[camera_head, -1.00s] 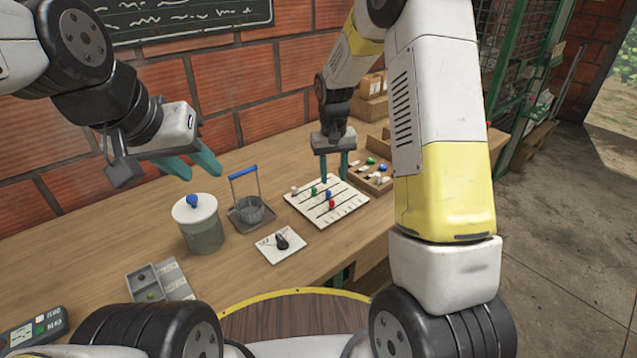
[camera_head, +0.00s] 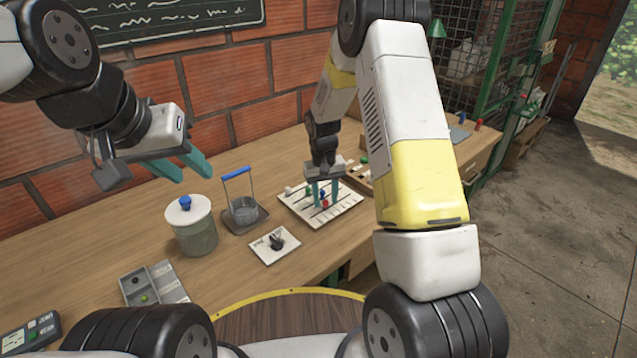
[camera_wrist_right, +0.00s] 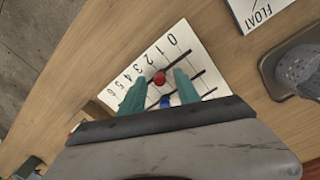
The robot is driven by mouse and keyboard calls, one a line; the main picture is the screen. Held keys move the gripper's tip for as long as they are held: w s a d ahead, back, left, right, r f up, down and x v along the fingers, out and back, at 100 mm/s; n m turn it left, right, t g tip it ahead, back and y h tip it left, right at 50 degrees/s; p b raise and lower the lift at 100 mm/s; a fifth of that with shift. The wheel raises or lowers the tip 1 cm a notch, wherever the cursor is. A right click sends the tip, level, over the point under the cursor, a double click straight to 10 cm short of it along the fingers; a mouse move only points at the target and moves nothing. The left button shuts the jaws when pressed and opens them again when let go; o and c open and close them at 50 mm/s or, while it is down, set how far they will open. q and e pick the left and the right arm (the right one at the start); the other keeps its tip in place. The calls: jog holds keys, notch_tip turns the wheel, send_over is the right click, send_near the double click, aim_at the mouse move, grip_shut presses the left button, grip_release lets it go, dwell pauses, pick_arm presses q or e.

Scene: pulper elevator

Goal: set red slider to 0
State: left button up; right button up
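The white slider board (camera_head: 345,209) lies on the workbench, with dark slots and coloured knobs. Its red slider knob (camera_head: 325,203) is low between the fingers of my right gripper (camera_head: 324,203). In the right wrist view the red knob (camera_wrist_right: 159,78) shows between the fingertips, with gaps on both sides, so the right gripper (camera_wrist_right: 158,86) is open around it. Printed numbers 0 to 6 run along the board's edge (camera_wrist_right: 140,66); the red knob's exact reading is unclear. A blue knob (camera_wrist_right: 166,100) sits just behind the red one. My left gripper (camera_head: 193,170) is open and empty above the bench.
A compartment tray (camera_head: 150,287) lies nearer. A wooden box (camera_head: 360,180) is behind my right arm.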

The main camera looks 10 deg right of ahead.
grip_shut()
dwell(1.3)
